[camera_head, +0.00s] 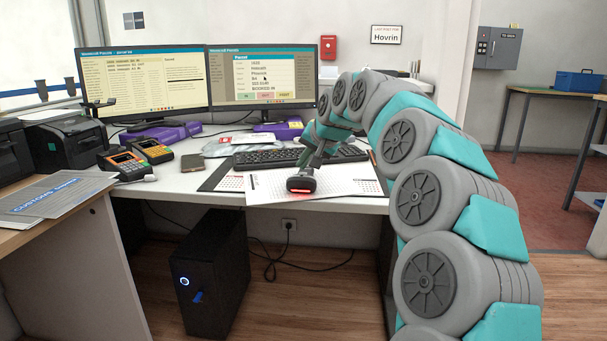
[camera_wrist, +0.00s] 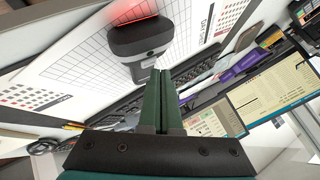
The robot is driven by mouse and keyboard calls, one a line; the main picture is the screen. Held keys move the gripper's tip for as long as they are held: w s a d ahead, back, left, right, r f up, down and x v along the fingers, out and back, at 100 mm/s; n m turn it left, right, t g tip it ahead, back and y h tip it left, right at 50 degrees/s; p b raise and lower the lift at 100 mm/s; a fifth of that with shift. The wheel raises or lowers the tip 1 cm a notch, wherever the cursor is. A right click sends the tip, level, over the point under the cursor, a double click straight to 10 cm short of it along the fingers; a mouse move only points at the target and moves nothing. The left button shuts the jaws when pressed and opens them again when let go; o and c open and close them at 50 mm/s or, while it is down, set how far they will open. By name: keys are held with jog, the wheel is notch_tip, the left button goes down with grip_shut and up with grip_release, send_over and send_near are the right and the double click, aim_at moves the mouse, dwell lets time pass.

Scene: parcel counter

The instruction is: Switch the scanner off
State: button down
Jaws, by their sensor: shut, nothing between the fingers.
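The scanner (camera_head: 301,184) is a dark handheld unit on the white gridded sheet at the desk's front edge. A red glow shows at its head, so its light is on. In the wrist view the scanner (camera_wrist: 140,42) is upper centre, with the red glow (camera_wrist: 135,10) at the top edge. My gripper (camera_wrist: 166,72) is shut and empty, its green fingers side by side. Its tips appear close to the scanner's near end; I cannot tell whether they touch. In the head view my arm reaches down behind the scanner, and my fingertips are hard to make out. No switch is clearly visible.
A keyboard (camera_head: 300,157) lies just behind the scanner, with two monitors (camera_head: 262,75) at the back. A phone (camera_head: 192,162) and card terminals (camera_head: 125,163) are to the left. A black computer tower (camera_head: 210,265) stands under the desk.

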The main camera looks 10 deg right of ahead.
jog(key=shift+f, duration=0.45)
dwell(0.6)
jog(key=shift+r, duration=0.1)
jog(key=shift+r+p, duration=0.35)
jog(key=shift+r, duration=0.45)
notch_tip(320, 180, up, 6)
jog(key=p, duration=0.3)
jog(key=shift+p, duration=0.35)
